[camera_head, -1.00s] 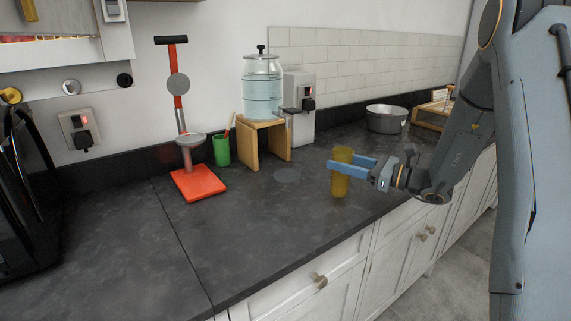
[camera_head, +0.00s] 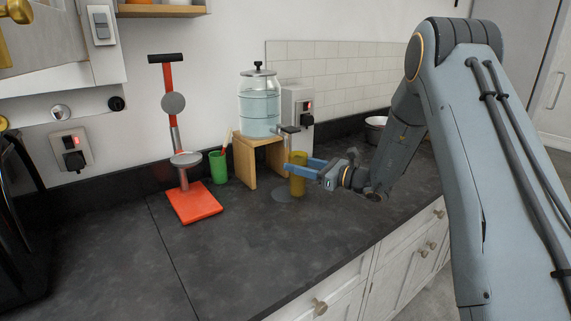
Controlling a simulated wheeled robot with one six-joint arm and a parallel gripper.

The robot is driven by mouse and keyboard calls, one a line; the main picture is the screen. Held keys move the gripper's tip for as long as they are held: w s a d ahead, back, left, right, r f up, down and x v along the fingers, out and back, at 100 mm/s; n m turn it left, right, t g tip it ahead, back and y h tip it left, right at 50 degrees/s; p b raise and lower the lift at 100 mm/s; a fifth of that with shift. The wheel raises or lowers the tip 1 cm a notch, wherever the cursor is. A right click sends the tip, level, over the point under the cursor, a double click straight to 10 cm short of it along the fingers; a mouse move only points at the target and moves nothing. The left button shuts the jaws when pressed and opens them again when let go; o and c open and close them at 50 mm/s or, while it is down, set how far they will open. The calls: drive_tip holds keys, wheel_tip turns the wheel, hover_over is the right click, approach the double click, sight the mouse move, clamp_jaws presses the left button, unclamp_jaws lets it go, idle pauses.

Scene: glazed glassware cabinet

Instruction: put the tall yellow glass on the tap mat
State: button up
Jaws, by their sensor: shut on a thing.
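The tall yellow glass (camera_head: 297,184) is upright in my gripper (camera_head: 298,168), whose blue fingers are shut around its upper part. The tap mat (camera_head: 281,196) is a thin dark grey disc on the counter, in front of the wooden stand and below the dispenser's tap (camera_head: 289,129). The glass's base overlaps the right part of the mat in the picture. I cannot tell whether the base touches the mat or hangs just above or beside it.
The glass water dispenser (camera_head: 259,105) stands on a wooden stand (camera_head: 247,163) behind the mat. A green cup (camera_head: 218,168) and a red-based press-like device (camera_head: 194,203) stand to the left. The front counter is clear.

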drive_tip(key=w+a, duration=0.1)
drive_tip(key=a+f+p, duration=0.1)
drive_tip(key=w+a+p, duration=0.1)
drive_tip(key=a, duration=0.1)
drive_tip(key=shift+w+f, duration=0.25)
drive_tip(key=shift+w, duration=0.05)
drive_tip(key=o, duration=1.2)
drive_tip(key=shift+f, duration=0.1)
drive_tip(key=b+v, duration=0.3)
drive_tip(key=v, duration=0.9)
drive_tip(key=shift+d, duration=0.1)
